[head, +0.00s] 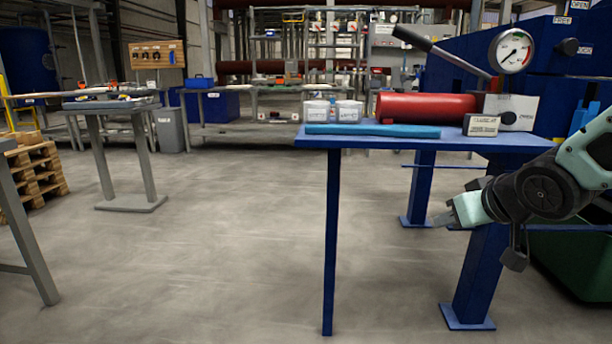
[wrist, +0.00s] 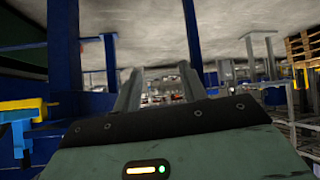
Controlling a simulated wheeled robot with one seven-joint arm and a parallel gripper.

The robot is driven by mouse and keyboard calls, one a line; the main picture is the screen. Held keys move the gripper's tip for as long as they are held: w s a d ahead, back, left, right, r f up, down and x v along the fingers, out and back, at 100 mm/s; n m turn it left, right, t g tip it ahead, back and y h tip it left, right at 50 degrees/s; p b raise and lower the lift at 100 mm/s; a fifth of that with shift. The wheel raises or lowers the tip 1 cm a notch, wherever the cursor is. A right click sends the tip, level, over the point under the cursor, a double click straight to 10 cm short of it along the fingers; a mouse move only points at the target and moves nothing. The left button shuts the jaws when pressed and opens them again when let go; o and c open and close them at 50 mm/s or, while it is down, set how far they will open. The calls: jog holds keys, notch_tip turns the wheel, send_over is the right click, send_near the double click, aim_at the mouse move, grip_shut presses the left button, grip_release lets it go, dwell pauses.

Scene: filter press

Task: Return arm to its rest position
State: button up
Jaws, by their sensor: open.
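My arm shows at the right of the head view, in front of and below the top of the blue table (head: 390,142). My gripper (head: 438,217) points left there, beside the table's right-hand legs. In the wrist view my gripper (wrist: 160,70) has its two fingers apart, with nothing between them. The upper part of my arm runs out of the picture at the right edge.
A green bin (head: 570,260) stands at the lower right.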

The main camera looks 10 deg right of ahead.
jog(key=s+a+f+n+g+y, duration=0.1)
jog(key=s+a+f+n+g, duration=0.15)
jog(key=s+a, duration=0.35)
jog(key=s+a+f+n+g+y, duration=0.1)
jog(key=s+a+f+g, duration=0.2)
jog(key=a, duration=0.6)
jog(key=s+a+f+n+g, duration=0.2)
jog(key=s+a+n+g, duration=0.3)
jog(key=s, duration=0.8)
notch_tip(320, 180, up, 35)
jog(key=a+m+h+p, duration=0.1)
jog(key=p, duration=3.4)
jog(key=shift+s+f, duration=0.15)
jog(key=shift+f, duration=0.05)
jog(key=shift+m+t, duration=0.25)
